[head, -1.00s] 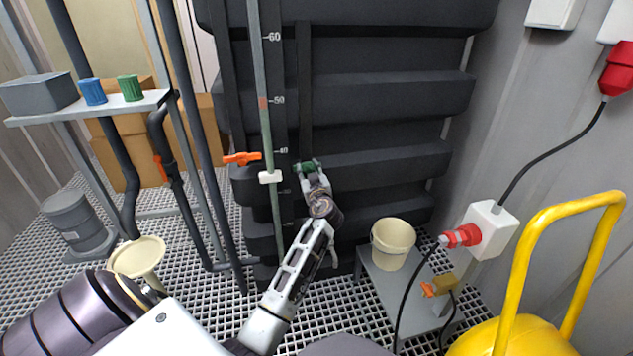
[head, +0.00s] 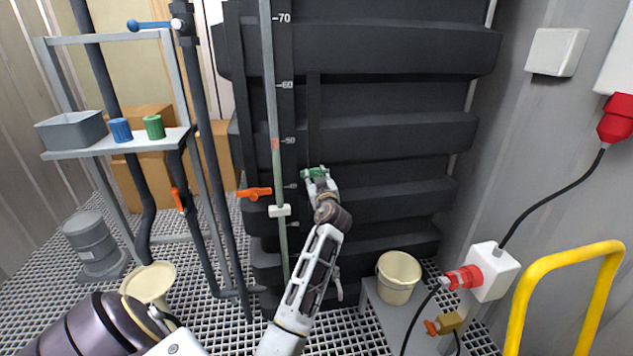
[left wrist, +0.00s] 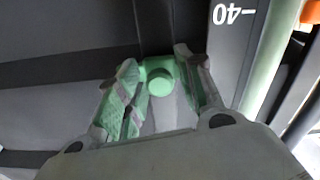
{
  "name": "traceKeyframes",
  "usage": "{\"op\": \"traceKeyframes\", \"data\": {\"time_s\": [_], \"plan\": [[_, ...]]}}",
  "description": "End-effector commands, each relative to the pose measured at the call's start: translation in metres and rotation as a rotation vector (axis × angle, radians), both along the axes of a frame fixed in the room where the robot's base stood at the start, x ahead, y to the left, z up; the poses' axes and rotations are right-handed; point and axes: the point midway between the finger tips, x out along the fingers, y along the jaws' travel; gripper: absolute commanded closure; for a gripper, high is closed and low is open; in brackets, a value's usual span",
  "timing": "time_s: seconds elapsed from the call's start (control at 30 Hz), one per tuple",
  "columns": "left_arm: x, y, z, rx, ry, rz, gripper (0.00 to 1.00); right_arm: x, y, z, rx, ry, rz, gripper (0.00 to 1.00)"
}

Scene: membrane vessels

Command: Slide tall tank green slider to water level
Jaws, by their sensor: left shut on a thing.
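The tall tank (head: 410,95) is dark and ribbed. A slim upright sight tube (head: 270,90) runs up its face, with a red band (head: 276,144) beside the 50 mark. The green slider (head: 313,172) is on a dark vertical strip right of the scale, a little above the 40 mark in the head view. My left gripper (head: 318,179) is shut on it and covers part of it. In the left wrist view, the slider's round green knob (left wrist: 160,82) lies between the two fingers, near an upside-down 40. My right gripper is not in view.
An orange valve handle (head: 254,193) and a white clamp (head: 279,211) are at the tube, left of my gripper. A cream bucket (head: 398,278) stands on a low stand at right. A shelf (head: 110,146) with blue and green caps is at left.

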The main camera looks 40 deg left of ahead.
Motion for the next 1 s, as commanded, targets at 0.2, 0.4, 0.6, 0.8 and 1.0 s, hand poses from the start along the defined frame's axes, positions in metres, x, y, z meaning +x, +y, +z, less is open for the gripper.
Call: {"op": "traceKeyframes", "data": {"time_s": [0.2, 0.4, 0.6, 0.8, 1.0], "plan": [[0.000, 0.000, 0.024, -0.004, -0.007, 0.000, 1.00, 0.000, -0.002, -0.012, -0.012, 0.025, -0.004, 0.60], [0.000, 0.000, 0.052, -0.004, -0.008, 0.000, 1.00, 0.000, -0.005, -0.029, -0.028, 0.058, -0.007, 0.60], [0.000, 0.000, 0.083, -0.005, -0.008, -0.001, 1.00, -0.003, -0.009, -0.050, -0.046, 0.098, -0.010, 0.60], [0.000, 0.000, 0.105, -0.003, -0.007, -0.001, 1.00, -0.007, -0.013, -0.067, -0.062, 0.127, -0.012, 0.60], [0.000, 0.000, 0.117, -0.002, -0.007, 0.000, 1.00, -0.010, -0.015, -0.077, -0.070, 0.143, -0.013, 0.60]]}}
